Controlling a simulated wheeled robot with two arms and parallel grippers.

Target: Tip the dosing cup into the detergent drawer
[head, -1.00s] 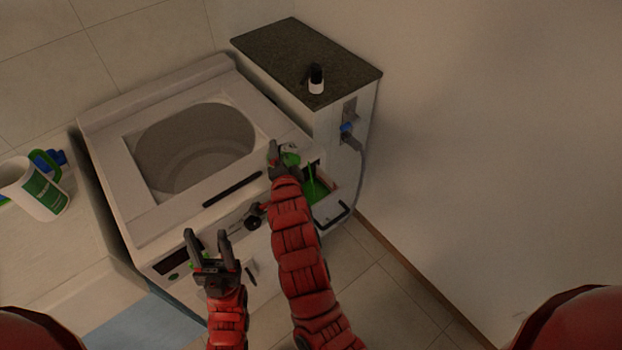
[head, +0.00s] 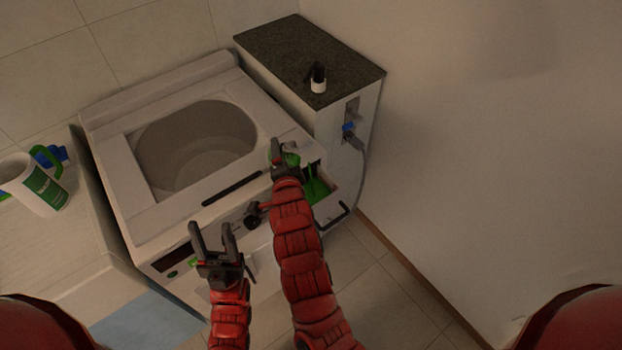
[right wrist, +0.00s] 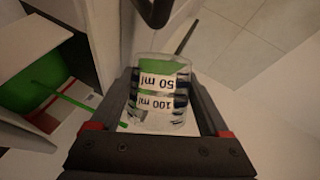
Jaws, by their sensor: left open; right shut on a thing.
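The dosing cup (right wrist: 160,92) is clear, marked 50 ml and 100 ml, with green inside. In the right wrist view it sits between the fingers of my right gripper (right wrist: 160,105), which is shut on it. In the head view, the cup (head: 291,159) and my right gripper (head: 280,152) are left of the pulled-out detergent drawer (head: 330,203). The drawer has green inside and a black handle. A thin green streak shows at the drawer; I cannot tell whether it is liquid. The cup's exact tilt is unclear. My left gripper (head: 211,238) is open and empty before the washer's front.
The washing machine (head: 112,160) has an open round top. A dark-topped cabinet (head: 290,55) with a small black-and-white bottle (head: 318,80) stands behind the drawer. A white jug with a green label (head: 45,188) stands at left. The wall is close on the right.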

